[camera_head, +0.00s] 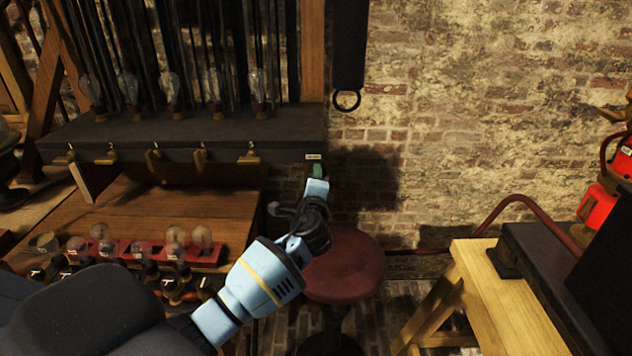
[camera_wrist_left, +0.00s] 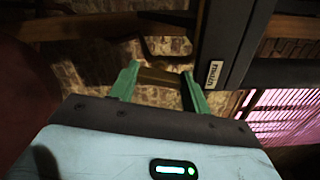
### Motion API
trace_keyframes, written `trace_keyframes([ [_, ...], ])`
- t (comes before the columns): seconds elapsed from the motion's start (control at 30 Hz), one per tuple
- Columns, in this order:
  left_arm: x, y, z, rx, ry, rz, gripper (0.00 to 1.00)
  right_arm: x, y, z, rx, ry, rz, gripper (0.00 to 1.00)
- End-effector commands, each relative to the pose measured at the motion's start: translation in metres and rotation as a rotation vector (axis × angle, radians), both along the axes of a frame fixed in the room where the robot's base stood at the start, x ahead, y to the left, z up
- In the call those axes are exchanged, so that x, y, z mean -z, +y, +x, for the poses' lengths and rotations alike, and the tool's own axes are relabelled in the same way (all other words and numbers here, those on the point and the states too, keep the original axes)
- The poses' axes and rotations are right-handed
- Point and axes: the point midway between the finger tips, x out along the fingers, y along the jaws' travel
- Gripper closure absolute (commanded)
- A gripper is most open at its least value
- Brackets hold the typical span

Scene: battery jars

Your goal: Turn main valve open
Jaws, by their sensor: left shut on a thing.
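The main valve's brass handle (camera_wrist_left: 160,77) lies between the green fingers of my left gripper (camera_wrist_left: 160,88) in the left wrist view. The gripper is shut on it. A small label reading "main" (camera_wrist_left: 214,74) is on the dark box edge just right of the fingers. In the head view my left gripper (camera_head: 318,171) reaches up to the right end of the dark box (camera_head: 215,133), just under the white label (camera_head: 313,156). The gripper hides the main valve there. My right gripper is in neither view.
Several smaller brass valves (camera_head: 152,159) line the box's front, with glass bulbs (camera_head: 172,88) above. A wooden bench (camera_head: 175,215) below holds a red rack (camera_head: 120,251) of bulbs. A red stool (camera_head: 345,265) stands below my arm. A wooden table (camera_head: 500,300) is at right.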

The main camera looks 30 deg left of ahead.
Motion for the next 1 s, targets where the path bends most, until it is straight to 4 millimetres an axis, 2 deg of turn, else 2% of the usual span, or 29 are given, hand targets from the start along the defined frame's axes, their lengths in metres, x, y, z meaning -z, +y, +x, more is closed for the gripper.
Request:
trace_keyframes([
  [0.4, 0.0027, 0.0002, -0.0002, -0.002, -0.112, -0.188, 0.76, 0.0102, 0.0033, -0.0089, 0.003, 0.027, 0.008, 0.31],
  [1.0, 0.0012, 0.0002, -0.0001, 0.0, -0.137, -0.225, 0.76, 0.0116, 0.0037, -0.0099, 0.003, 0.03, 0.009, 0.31],
])
